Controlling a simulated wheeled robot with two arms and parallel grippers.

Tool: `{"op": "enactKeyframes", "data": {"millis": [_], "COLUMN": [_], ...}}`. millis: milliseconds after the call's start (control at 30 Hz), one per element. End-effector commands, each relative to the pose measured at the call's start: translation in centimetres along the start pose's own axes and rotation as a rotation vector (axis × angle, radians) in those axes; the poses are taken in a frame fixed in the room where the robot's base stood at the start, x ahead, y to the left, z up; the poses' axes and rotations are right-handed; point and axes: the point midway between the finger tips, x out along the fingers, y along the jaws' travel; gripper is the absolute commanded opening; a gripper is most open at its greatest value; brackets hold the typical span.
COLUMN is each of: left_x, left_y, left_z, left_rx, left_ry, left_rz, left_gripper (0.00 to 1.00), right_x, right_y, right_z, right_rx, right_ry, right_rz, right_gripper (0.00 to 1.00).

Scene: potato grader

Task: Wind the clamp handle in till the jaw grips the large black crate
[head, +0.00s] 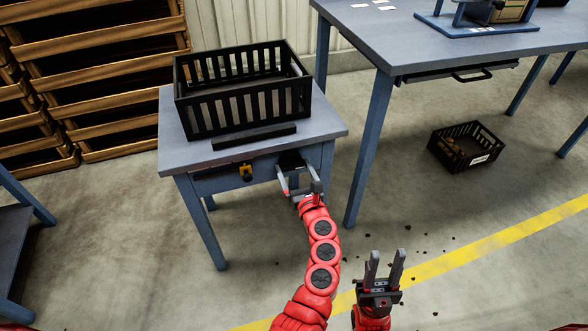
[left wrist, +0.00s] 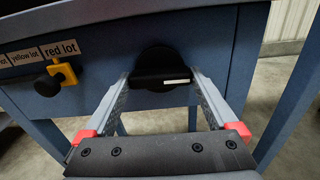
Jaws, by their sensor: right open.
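The large black crate (head: 243,107) sits on the small grey-topped bench (head: 325,124). A low black bar, the clamp jaw (head: 240,137), lies in front of the crate. A strip of bench top shows between them toward the right; contact at the left end is unclear. The clamp handle, a black disc with a crossbar and white mark (left wrist: 160,80), is on the bench front. My left gripper (head: 299,181) is at it, its fingers spread on either side of the crossbar; I cannot tell whether they touch it. My right gripper (head: 384,262) is open and empty, away from the bench.
A yellow pointer knob (head: 246,172) is left of the handle, beside lot labels (left wrist: 60,50). A larger blue table (head: 420,50) stands right. A small black crate (head: 466,146) is on the floor with dark crumbs nearby. Wooden crates (head: 95,60) are stacked at left.

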Motion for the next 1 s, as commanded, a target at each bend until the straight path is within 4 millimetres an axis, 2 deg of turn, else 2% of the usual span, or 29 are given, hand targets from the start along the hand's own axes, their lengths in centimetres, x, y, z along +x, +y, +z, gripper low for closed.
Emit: {"op": "enactKeyframes", "data": {"millis": [33, 233, 667, 1000], "left_x": [0.0, 0.0, 0.03, 0.0], "left_y": [0.01, 0.0, 0.08, 0.03], "left_z": [0.0, 0.0, -0.18, 0.05], "left_rx": [0.0, 0.0, 0.099, 0.384], "left_ry": [0.0, 0.0, 0.002, 0.003], "left_rz": [0.0, 0.0, 0.001, -0.002], "left_gripper": [0.71, 0.37, 0.37, 0.37], "right_x": [0.0, 0.0, -0.5, -0.11], "right_y": [0.0, 0.0, -0.03, 0.0], "right_z": [0.0, 0.0, 0.09, 0.02], "right_rx": [0.0, 0.0, 0.0, 0.0], "right_ry": [0.0, 0.0, 0.0, 0.0], "right_rz": [0.0, 0.0, 0.0, 0.0], "right_gripper": [0.4, 0.4, 0.4, 0.4]}}
